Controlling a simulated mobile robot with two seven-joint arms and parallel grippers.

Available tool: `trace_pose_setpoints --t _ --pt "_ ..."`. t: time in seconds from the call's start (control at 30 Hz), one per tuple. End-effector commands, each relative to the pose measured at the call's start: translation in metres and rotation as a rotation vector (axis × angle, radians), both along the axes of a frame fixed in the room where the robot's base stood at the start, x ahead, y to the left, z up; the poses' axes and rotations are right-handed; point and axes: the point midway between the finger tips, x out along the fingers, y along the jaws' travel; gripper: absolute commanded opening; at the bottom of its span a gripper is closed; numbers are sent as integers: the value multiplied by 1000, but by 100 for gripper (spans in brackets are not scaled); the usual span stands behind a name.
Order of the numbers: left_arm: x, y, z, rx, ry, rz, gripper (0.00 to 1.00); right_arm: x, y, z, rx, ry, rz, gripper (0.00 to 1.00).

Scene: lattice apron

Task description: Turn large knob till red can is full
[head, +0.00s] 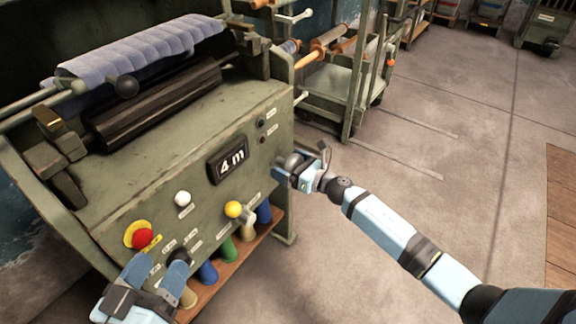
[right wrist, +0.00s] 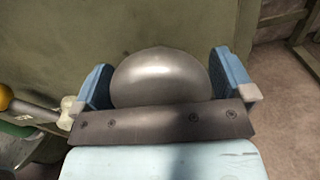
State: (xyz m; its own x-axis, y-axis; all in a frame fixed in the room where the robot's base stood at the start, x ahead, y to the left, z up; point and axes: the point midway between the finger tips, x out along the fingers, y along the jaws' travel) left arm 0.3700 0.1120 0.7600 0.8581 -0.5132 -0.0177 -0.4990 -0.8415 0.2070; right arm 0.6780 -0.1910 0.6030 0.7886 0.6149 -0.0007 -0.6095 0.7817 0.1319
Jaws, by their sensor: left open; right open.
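A large rounded grey knob (right wrist: 160,78) fills the space between the fingers of my right gripper (right wrist: 163,84) in the right wrist view. In the head view my right gripper (head: 293,174) is at the right end of the machine's front panel, around the knob (head: 293,160). Its fingers stand open on both sides of the knob; I cannot tell whether they touch it. My left gripper (head: 160,266) is open and empty at the lower left, in front of the panel below a red button (head: 142,239). I see no red can in either view.
The green machine (head: 120,190) has a display (head: 229,160) reading 4 m, a white knob (head: 182,198) and a yellow-tipped lever (head: 233,209). Several coloured cylinders, including a green one (head: 229,250), stand beneath the panel.

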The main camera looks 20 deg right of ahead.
Motion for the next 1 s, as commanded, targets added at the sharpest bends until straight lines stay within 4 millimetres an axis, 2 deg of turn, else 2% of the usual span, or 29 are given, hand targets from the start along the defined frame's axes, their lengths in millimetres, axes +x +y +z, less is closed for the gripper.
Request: trace_pose_setpoints --t 0.33,0.37,0.5,0.77,1.0 --pt "0 0 -2 4 9 -2 64 4 3 0 -1 -1 0 100" --pt "0 0 -2 4 8 -2 64 4 3 0 -1 -1 0 95" --pt "0 0 -1 3 6 -1 64 4 3 0 -1 -1 0 63" --pt "0 0 1 3 1 -1 64 3 3 1 10 9 0 63" --pt "1 1 11 -4 -21 6 64 4 2 2 88 70 -1 63"
